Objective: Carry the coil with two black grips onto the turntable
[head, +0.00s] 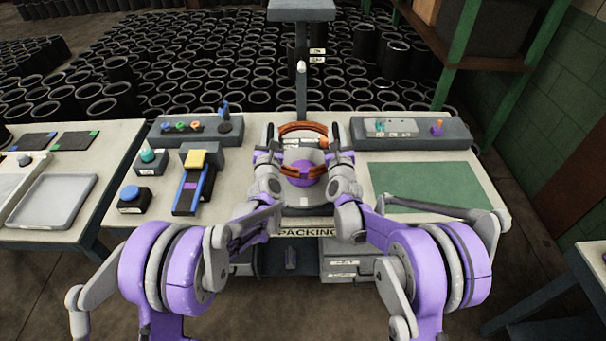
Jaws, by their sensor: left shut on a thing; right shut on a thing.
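The coil (303,126) is orange-brown. It shows as a far arc and a near arc around a purple dome, and my grippers hide its sides. The turntable seems to be the grey round base (305,209) under the coil and dome, at the middle of the bench. My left gripper (269,138) is shut at the coil's left side, and my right gripper (335,136) is shut at its right side. The black grips are hidden in or merge with the dark fingertips. I cannot tell whether the coil touches the turntable or hangs above it.
A grey panel with coloured knobs (180,131) and a small blue-sided conveyor (190,190) stand to the left. A grey console (410,133) and a green mat (425,186) lie to the right. A grey post (301,85) rises behind the turntable.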

